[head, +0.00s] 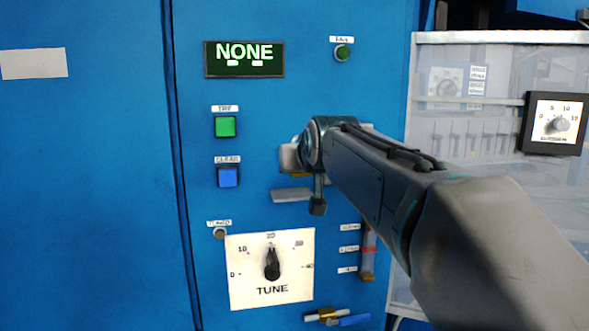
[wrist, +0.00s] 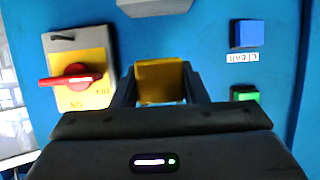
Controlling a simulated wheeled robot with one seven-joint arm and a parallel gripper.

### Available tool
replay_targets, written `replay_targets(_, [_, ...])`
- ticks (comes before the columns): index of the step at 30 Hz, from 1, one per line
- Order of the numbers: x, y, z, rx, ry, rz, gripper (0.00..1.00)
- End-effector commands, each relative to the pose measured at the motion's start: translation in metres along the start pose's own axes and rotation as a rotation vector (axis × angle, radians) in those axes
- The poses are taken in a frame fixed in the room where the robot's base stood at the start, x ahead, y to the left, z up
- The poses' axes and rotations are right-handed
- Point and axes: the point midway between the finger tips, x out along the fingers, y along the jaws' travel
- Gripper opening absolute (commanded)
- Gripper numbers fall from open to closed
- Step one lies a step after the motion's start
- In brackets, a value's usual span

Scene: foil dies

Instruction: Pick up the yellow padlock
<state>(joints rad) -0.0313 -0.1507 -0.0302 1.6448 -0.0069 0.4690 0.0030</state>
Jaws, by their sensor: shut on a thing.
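The yellow padlock (wrist: 160,80) is a yellow block between the two fingers of my gripper (wrist: 160,92) in the wrist view. My gripper is shut on it, in front of the blue panel. In the head view my gripper (head: 296,160) is at the panel, right of the blue CLEAR button, mostly hidden by my arm. Only a thin yellow sliver (head: 302,175) shows there. I cannot see a shackle or tell whether the padlock touches the panel.
A red rotary switch on a yellow plate (wrist: 98,90) sits beside my gripper. A grey ledge (head: 291,195) is just below it. The TUNE dial (head: 271,265), green button (head: 225,126) and blue button (head: 228,176) are nearby. A small yellow-and-blue item (head: 328,315) is low on the panel.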

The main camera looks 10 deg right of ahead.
Motion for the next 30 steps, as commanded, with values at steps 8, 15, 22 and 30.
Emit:
replay_targets(8, [-0.063,0.0,0.027,0.0,0.005,0.0,0.15])
replay_targets(15, [-0.095,0.0,0.039,0.0,0.003,0.0,0.15])
replay_targets(22, [-0.105,0.0,0.043,-0.001,0.0,0.0,0.15])
replay_targets(30, [-0.105,0.0,0.043,-0.001,0.0,0.0,0.15])
